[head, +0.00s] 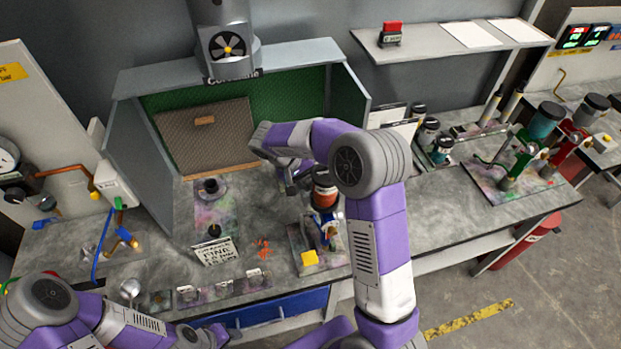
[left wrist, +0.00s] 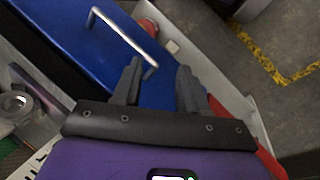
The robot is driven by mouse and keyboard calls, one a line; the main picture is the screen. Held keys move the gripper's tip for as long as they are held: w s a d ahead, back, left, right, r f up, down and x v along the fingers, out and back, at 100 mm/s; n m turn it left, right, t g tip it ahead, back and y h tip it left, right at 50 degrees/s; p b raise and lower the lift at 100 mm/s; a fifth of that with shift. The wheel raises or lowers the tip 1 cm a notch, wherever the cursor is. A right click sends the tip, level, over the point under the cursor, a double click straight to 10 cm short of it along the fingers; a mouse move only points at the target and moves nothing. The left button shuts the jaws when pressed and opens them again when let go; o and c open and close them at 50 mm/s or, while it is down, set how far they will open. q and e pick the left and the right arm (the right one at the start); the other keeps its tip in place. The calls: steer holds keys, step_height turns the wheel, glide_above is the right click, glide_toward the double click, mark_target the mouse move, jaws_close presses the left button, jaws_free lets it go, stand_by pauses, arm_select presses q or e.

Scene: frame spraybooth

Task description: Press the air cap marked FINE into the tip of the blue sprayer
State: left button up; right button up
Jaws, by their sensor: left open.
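The blue sprayer (head: 327,232) stands on a stained mat at mid-bench, with a red-brown cup (head: 324,194) on top. My right arm partly covers it, and I cannot make out its tip. Small air caps in labelled holders (head: 222,287) stand in a row at the front edge; I cannot read which is FINE. A card reading FINE (head: 215,252) stands behind them. My left gripper (head: 218,333) is low in front of the bench. In the left wrist view it is open and empty (left wrist: 160,68), above the blue drawer. My right gripper (head: 292,180) is behind its arm, near the cup; its fingers are unclear.
The blue drawer front (head: 270,307) has a metal handle (left wrist: 122,38). A blue hose (head: 100,245) is at left. Bare bench lies right of centre.

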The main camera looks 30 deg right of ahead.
steer(key=shift+s+a+b, duration=0.2)
steer(key=shift+s+b, duration=0.25)
steer(key=shift+s, duration=0.35)
steer(key=o, duration=1.1)
steer(key=s+v, duration=0.1)
steer(key=v, duration=0.6)
steer(key=shift+w+a+r, duration=0.15)
steer(key=shift+w+r, duration=0.1)
steer(key=shift+w, duration=0.25)
